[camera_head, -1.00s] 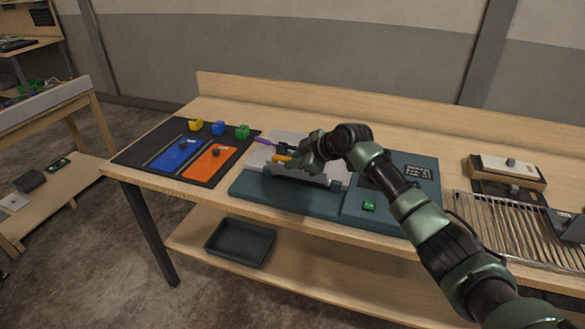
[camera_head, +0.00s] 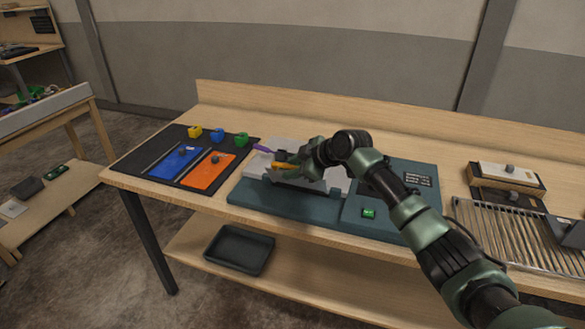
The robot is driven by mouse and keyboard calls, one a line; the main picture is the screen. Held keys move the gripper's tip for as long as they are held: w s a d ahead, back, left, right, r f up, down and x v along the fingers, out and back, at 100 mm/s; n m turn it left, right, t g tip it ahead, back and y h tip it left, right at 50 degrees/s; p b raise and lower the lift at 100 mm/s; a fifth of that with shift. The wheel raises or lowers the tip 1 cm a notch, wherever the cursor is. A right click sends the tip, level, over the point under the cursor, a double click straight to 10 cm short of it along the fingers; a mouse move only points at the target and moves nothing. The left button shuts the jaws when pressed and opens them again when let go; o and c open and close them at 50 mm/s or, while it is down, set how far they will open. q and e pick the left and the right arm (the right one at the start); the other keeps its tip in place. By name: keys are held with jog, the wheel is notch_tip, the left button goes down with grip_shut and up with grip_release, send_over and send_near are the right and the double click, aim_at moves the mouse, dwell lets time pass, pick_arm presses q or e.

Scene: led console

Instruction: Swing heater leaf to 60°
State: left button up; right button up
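The heater console (camera_head: 290,200) is a teal base on the bench, with a pale grey plate (camera_head: 258,166) on its left half that seems to be the heater leaf. My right gripper (camera_head: 273,157) reaches over this plate from the right. Its purple fingertip and orange fingertip are spread apart, with a pale edge of the plate near them. I cannot tell whether they touch it. My gripper and wrist hide the middle of the plate, so its angle is hard to read. My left gripper is not in view.
A green button (camera_head: 368,213) and a dark display (camera_head: 418,178) sit on the console's right half. A black mat (camera_head: 137,160) with blue and orange panels lies to the left. A slatted rack (camera_head: 505,232) is at the right. The bench's back strip is clear.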

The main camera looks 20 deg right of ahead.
jog(key=b+v, duration=0.2)
jog(key=v, duration=0.5)
jog(key=shift+s+d, duration=0.15)
jog(key=shift+s, duration=0.05)
jog(key=shift+r, duration=0.15)
jog(key=s+a+r+p, duration=0.5)
jog(key=s+r+p, duration=0.2)
jog(key=p, duration=0.2)
jog(key=shift+s, duration=0.25)
jog(key=shift+f, duration=0.1)
